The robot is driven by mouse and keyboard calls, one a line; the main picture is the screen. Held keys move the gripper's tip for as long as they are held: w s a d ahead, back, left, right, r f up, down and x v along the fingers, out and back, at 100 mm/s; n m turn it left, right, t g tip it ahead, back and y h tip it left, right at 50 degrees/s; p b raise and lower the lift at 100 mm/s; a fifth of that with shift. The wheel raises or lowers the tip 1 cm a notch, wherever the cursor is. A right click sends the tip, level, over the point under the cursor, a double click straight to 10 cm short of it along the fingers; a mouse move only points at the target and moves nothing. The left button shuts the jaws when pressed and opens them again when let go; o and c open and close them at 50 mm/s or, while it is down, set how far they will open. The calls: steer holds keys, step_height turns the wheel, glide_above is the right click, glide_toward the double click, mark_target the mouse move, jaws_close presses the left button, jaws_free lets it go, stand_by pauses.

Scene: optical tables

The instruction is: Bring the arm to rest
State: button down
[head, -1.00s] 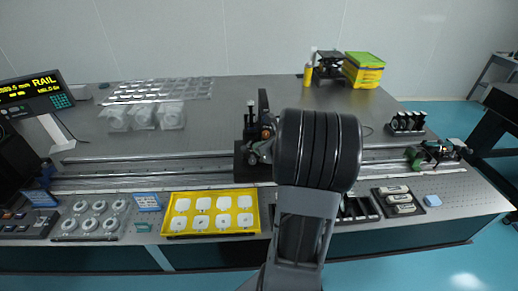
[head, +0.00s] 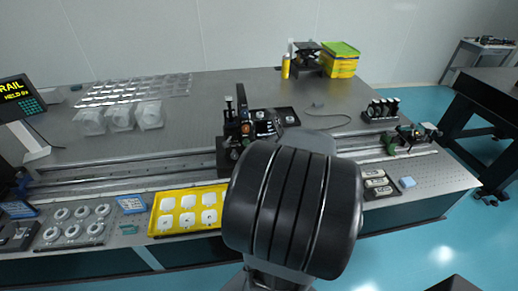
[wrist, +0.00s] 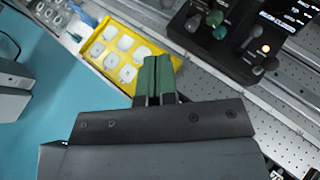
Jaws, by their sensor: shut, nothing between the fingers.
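My gripper (wrist: 157,78) shows in the wrist view with its two green fingers shut together and nothing between them. It hangs over the front edge area of the optical table, with the yellow tray (wrist: 97,50) just beyond and to the left of it. In the head view a dark, ribbed link of my arm fills the lower middle, and the gripper is hidden. The arm hides the right end of the yellow tray (head: 153,222) and part of the rail (head: 110,172).
A black mount (head: 232,135) stands on the rail. Ring-shaped parts (head: 76,222) lie front left. Clear plastic pieces (head: 120,115), a yellow bottle (head: 286,66) and a yellow-green box (head: 340,60) stand behind. Blue floor lies open at front right.

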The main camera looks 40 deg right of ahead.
steer(key=shift+s+a+r, duration=0.15)
steer(key=shift+s+r, duration=0.1)
steer(key=shift+s, duration=0.15)
stand_by(0.4)
steer(key=s+a+f+n+g, duration=0.2)
steer(key=a+n+g, duration=0.2)
steer(key=n, duration=0.6)
steer(key=s+a+f+n+g, duration=0.2)
steer(key=a+f+n+g, duration=0.15)
steer(key=n, duration=0.55)
steer(key=w+a+r+n, duration=0.1)
steer(key=a+r+n, duration=0.1)
steer(key=a+n, duration=0.5)
steer(key=a+r+n+h, duration=0.1)
steer(key=a+r+n, duration=0.2)
steer(key=a+n, duration=0.4)
steer(key=shift+w+n+h, duration=0.3)
steer(key=shift+w+n, duration=0.05)
steer(key=shift+n, duration=0.45)
